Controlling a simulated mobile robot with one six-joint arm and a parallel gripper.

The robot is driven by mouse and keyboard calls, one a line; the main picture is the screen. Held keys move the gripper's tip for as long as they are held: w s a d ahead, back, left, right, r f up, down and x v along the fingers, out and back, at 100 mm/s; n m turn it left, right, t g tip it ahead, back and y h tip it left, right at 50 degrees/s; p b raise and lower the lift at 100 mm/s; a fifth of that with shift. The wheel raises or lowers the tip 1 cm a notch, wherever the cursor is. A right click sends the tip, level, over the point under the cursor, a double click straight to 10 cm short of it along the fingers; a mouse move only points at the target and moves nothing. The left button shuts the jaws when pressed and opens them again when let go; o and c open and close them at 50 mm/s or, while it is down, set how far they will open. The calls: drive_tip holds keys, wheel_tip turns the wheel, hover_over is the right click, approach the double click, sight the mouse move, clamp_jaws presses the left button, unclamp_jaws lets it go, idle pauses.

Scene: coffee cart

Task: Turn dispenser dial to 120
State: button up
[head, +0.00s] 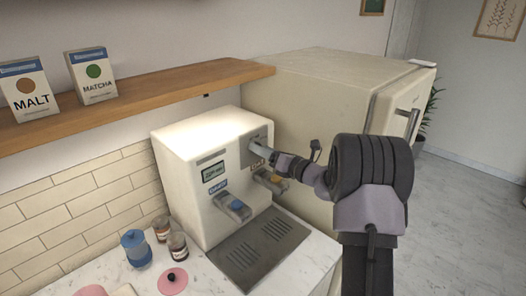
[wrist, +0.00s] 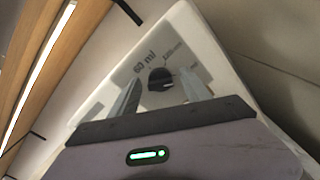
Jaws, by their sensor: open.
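The dispenser (head: 180,152) is a cream box on the counter with a small display, a blue lever and an orange lever. Its dial (wrist: 160,79) is a dark round knob on a grey plate, seen in the wrist view.
A wooden shelf (head: 150,95) with malt and matcha boxes runs above the dispenser. A fridge (head: 315,85) stands right beside it. A metal drip tray (head: 262,248) lies in front.

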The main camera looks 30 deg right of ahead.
clamp_jaws()
drive_tip(key=shift+f+n+b, duration=0.1)
drive_tip(key=shift+n+b, duration=0.2)
drive_tip(key=shift+b, duration=0.05)
drive_tip(key=shift+f+n+b, duration=0.1)
drive_tip(key=shift+n+b, duration=0.9)
drive_tip(key=shift+b, duration=0.05)
drive_tip(key=n+b, duration=0.3)
drive_tip(key=shift+a+f+n+b, duration=0.1)
drive_tip(key=shift+n+b, duration=0.2)
drive_tip(key=shift+b, duration=0.1)
drive_tip(key=n+b, duration=0.3)
drive_tip(key=shift+b, duration=0.4)
drive_tip(key=shift+n+b, duration=1.2)
drive_tip(key=shift+r, duration=0.2)
